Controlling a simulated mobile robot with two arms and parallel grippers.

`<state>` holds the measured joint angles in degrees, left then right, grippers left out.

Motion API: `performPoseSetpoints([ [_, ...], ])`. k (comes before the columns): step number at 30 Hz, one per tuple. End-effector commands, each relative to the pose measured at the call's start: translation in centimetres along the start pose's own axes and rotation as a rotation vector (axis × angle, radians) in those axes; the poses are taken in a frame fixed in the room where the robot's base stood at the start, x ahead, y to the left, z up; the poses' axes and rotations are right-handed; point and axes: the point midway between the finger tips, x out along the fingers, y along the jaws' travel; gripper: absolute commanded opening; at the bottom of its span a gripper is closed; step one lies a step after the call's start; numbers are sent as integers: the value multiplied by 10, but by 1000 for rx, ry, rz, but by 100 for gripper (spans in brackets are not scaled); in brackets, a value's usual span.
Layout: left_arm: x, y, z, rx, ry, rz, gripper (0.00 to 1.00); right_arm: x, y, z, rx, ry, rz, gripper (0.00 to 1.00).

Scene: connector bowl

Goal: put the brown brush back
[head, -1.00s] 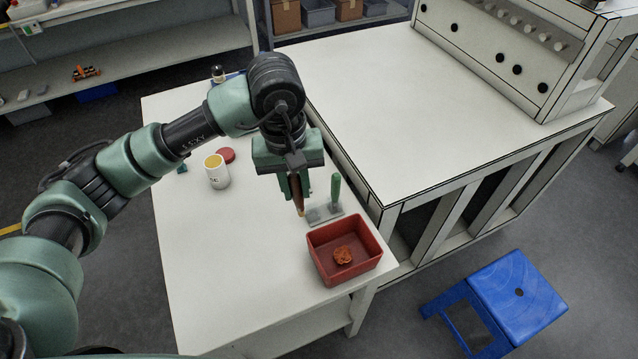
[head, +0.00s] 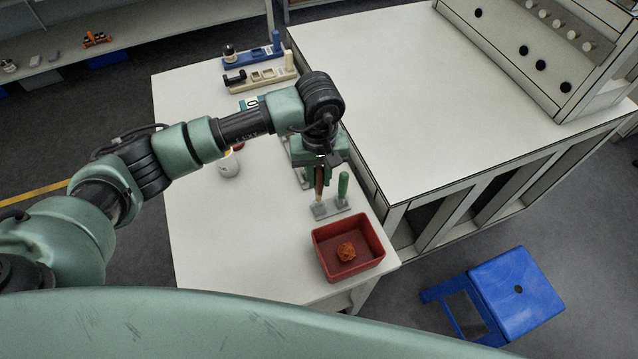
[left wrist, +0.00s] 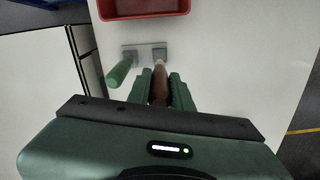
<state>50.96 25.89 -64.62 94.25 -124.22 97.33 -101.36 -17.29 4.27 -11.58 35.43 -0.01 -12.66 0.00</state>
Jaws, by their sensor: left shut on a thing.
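My left gripper (head: 318,172) is shut on the brown brush (head: 319,190), which points down below the fingers. In the left wrist view the brown brush (left wrist: 160,86) shows between the green fingers (left wrist: 160,90). A grey holder (head: 331,207) lies on the white table, and it also shows in the left wrist view (left wrist: 143,54). The brush's lower end is at the left part of the holder in the head view; whether it is seated in it, I cannot tell. A green-handled brush (head: 343,186) stands upright in the holder's right part. My right gripper is not in view.
A red bin (head: 347,247) with a crumpled orange thing (head: 347,252) stands just in front of the holder. Blue and cream trays stand at the table's back. A blue stool (head: 510,290) is on the floor at right.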

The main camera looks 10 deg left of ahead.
Motion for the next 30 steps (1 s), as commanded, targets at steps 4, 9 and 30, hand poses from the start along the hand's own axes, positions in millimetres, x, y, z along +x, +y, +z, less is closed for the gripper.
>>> performPoseSetpoints([
  [4, 12, 0, 0, -2, -1, 1, 0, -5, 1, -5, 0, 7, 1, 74],
  [9, 34, 0, 1, -3, -4, 0, 0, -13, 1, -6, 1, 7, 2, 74],
  [30, 57, 0, -1, -1, 0, 1, 43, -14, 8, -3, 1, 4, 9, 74],
])
